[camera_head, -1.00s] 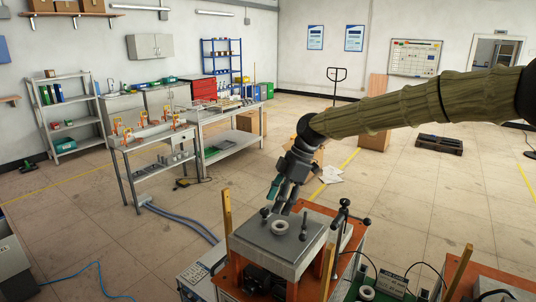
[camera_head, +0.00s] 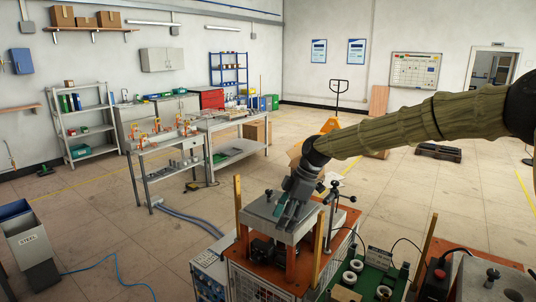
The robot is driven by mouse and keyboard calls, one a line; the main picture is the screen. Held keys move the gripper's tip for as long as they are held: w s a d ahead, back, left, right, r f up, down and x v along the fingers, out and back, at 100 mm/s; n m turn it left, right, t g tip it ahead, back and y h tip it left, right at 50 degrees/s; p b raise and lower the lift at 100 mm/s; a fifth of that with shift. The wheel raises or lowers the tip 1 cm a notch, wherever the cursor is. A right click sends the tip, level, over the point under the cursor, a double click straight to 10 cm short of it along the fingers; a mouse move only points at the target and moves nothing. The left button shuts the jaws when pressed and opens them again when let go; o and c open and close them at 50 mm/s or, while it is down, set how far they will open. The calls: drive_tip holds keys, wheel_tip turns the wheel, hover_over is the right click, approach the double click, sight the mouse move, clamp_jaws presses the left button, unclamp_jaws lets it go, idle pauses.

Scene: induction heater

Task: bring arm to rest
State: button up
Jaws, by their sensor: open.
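My arm (camera_head: 420,118), in an olive fabric sleeve, reaches in from the right edge of the head view. Its end bends down over the induction heater. My gripper (camera_head: 281,212) is open and points down just above the grey top plate (camera_head: 262,222) of the heater. Its fingers hold nothing that I can see. The gripper covers part of the plate, and I cannot tell whether a ring lies behind it. The gap between fingertips and plate is too small to judge.
The heater has an orange base (camera_head: 258,268) and upright posts around it. To its right a green board (camera_head: 330,290) carries pale rings (camera_head: 356,265). A grey steel bin (camera_head: 32,245) is at left. Open floor lies behind.

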drive_tip(key=s+a+f+m+b, duration=0.2)
drive_tip(key=s+f, duration=0.1)
drive_tip(key=f, duration=1.2)
drive_tip(key=s+d+f+m+b, duration=0.1)
drive_tip(key=s+f+m, duration=0.2)
drive_tip(key=s+f, duration=0.7)
drive_tip(key=s+d+f+m+b, duration=0.15)
drive_tip(key=s+f+m, duration=0.35)
drive_tip(key=f, duration=0.9)
drive_tip(key=s+d+f+m+h+b, duration=0.1)
drive_tip(key=s+d+f+m+b, duration=0.2)
drive_tip(key=s+f, duration=0.5)
drive_tip(key=s+d+f+m+h, duration=0.15)
drive_tip(key=s+d+f, duration=0.3)
drive_tip(key=s, duration=0.65)
drive_tip(key=s+d+f+m+h+b, duration=0.2)
drive_tip(key=s+d+m, duration=0.3)
drive_tip(key=s+d, duration=0.4)
drive_tip(key=s+f, duration=0.1)
drive_tip(key=s, duration=0.3)
drive_tip(key=shift+d+t, duration=0.25)
drive_tip(key=shift+t, duration=0.15)
drive_tip(key=shift+f, duration=0.1)
